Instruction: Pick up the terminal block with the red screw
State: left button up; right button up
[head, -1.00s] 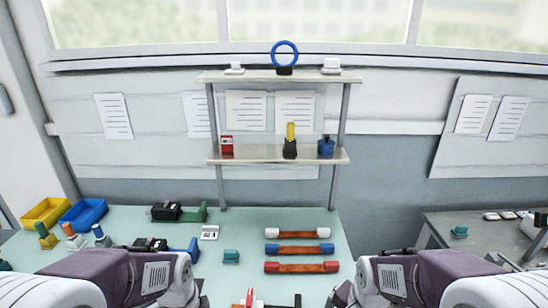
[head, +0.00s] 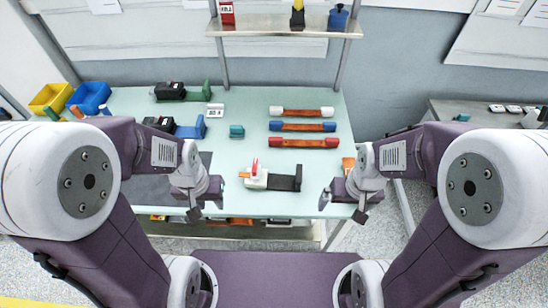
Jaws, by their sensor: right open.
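A small teal block (head: 237,131), possibly a terminal block, sits on the middle of the pale green table (head: 250,105). Another small teal block (head: 462,117) lies on the grey side table at the right. Both are too small to tell a screw colour. My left gripper (head: 207,198) is near the table's front edge, left of a white and black device; its jaws are too unclear to judge. My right gripper (head: 343,198) is open by the front right corner, apart from both teal blocks.
A white and black device (head: 270,178) with a red lever stands between my grippers. Bars with white, blue and red ends (head: 303,127) lie behind it. Yellow (head: 50,98) and blue (head: 90,98) bins stand back left. The grey side table (head: 485,120) is across a gap.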

aim_at(263, 180)
jog(key=j+z, duration=0.15)
jog(key=j, duration=0.3)
jog(key=k+j+z, duration=0.1)
jog(key=j, duration=0.35)
jog(key=j+z, duration=0.15)
jog(key=j, duration=0.3)
jog(key=k+j+z, duration=0.15)
jog(key=j, duration=0.25)
jog(key=k+j+z, duration=0.1)
jog(key=j, duration=0.3)
